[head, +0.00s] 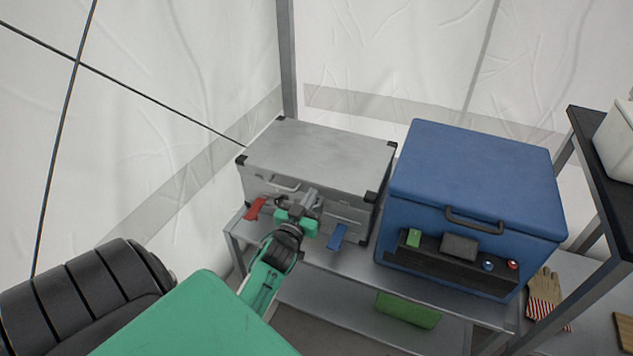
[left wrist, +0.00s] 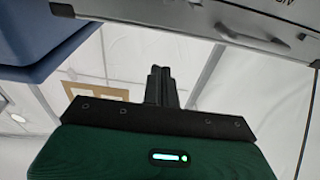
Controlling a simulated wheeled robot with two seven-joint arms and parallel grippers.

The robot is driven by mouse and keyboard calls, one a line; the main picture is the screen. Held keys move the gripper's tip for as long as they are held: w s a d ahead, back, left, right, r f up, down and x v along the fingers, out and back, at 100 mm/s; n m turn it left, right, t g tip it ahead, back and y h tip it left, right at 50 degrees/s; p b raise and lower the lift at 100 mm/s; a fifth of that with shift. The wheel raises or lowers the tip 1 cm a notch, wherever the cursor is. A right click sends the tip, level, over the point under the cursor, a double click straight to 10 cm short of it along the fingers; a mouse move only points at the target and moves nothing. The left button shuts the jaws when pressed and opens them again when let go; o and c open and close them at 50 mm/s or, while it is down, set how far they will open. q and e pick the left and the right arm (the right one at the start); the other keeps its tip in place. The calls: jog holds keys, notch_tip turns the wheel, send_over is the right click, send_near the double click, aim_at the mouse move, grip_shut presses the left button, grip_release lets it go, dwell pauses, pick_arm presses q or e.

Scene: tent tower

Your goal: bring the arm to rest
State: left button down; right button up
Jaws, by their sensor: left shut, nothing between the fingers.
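My left gripper (head: 310,197) is in front of the grey metal case (head: 320,155), near its front face. The green and black left arm reaches up to it from the bottom of the head view. In the left wrist view the dark fingers (left wrist: 158,85) are together with nothing between them. The case's latched side (left wrist: 265,28) shows at the top right of that view. My right gripper is not in view.
The case and a blue cooler (head: 475,175) stand on a grey shelf (head: 350,262). A red piece (head: 255,208) and a blue piece (head: 337,236) are by the case's front. A green box (head: 408,310) sits lower. A dark rack (head: 600,180) stands right.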

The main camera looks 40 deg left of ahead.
pick_arm(q)
jog(key=v, duration=0.3)
jog(key=shift+s+f, duration=0.15)
jog(key=shift+f, duration=0.2)
jog(key=shift+d, duration=0.1)
